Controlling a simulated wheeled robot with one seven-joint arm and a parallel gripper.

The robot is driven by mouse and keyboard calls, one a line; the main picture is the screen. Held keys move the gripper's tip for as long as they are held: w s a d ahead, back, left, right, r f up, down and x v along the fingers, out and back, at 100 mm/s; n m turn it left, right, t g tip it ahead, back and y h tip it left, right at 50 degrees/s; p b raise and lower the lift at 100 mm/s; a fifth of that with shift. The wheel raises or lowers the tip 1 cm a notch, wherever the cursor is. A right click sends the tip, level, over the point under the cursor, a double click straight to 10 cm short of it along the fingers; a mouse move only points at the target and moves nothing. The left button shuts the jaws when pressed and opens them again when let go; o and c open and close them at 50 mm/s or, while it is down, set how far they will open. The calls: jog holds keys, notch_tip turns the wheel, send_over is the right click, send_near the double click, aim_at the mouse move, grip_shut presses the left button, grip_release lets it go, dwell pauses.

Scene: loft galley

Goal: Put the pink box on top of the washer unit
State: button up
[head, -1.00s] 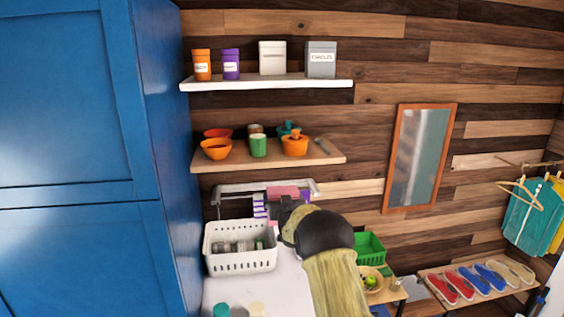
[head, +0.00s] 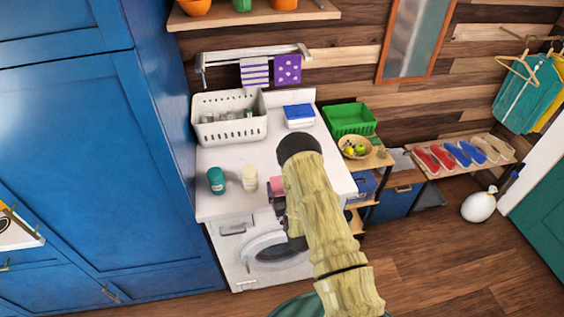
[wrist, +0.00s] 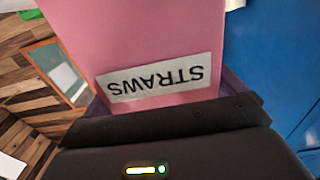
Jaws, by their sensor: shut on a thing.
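The pink box (wrist: 150,40), labelled STRAWS upside down, fills the middle of the wrist view, against my gripper (wrist: 160,118). My gripper is shut on it. In the head view a small part of the pink box (head: 277,188) shows left of my arm, over the front part of the washer's top in the picture; my arm hides the rest of it and most of the gripper (head: 288,205). I cannot tell whether the box touches the top. The washer unit (head: 225,165) is white, with a round door at its front.
On the washer top stand a white basket (head: 230,132) with jars at the back left, a blue-and-white box (head: 299,116) at the back, and a teal jar (head: 216,181) and a cream jar (head: 249,179) at the front left. The middle of the top is clear.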

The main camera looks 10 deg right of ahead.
notch_tip(320, 180, down, 11)
jog(key=s+b, duration=0.3)
jog(key=b, duration=0.5)
jog(key=shift+w, duration=0.1)
